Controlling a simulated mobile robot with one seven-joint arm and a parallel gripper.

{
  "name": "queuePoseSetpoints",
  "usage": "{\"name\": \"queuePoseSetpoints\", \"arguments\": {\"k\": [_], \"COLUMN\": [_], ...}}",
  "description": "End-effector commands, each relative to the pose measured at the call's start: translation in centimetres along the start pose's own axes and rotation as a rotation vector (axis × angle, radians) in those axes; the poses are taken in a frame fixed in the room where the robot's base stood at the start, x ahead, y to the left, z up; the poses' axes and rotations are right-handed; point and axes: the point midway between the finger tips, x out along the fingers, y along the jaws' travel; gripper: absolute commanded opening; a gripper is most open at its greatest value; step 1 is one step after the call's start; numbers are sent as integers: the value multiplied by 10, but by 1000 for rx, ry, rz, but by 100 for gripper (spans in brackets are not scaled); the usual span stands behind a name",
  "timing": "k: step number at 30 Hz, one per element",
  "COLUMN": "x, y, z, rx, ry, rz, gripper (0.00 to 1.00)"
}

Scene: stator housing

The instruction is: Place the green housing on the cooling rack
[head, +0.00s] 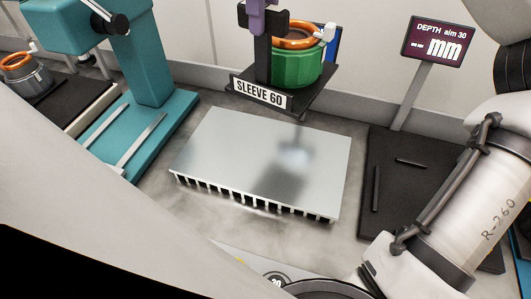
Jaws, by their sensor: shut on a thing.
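The green housing (297,68) stands upright at the top middle of the head view, with an orange copper winding (296,31) at its upper rim and a small white piece at its right side. It sits on a dark stand (311,101) labelled SLEEVE 60. A dark and purple upright part is at its left; I cannot tell whether it touches the housing. The cooling rack (224,130) is a flat silver plate with dark-gapped fins along its front, in front of the stand. Its top is bare.
A teal press (150,60) stands left of the rack, with another copper-wound part (24,75) at far left. A dark mat (400,195) with two dark rods lies right of the rack, below a depth display (437,42). My arm covers the lower right.

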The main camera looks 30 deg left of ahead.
Motion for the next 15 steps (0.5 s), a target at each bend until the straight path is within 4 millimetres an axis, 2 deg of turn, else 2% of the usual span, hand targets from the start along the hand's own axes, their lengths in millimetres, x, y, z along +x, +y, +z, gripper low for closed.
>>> {"name": "queuePoseSetpoints", "arguments": {"k": [1,6,15], "x": [1,1,-1], "y": [8,28,39], "z": [9,28,38], "rx": [-47,-164,-230], "ry": [-3,-3,-3], "rz": [-4,-2,-2], "gripper": [0,0,0]}}
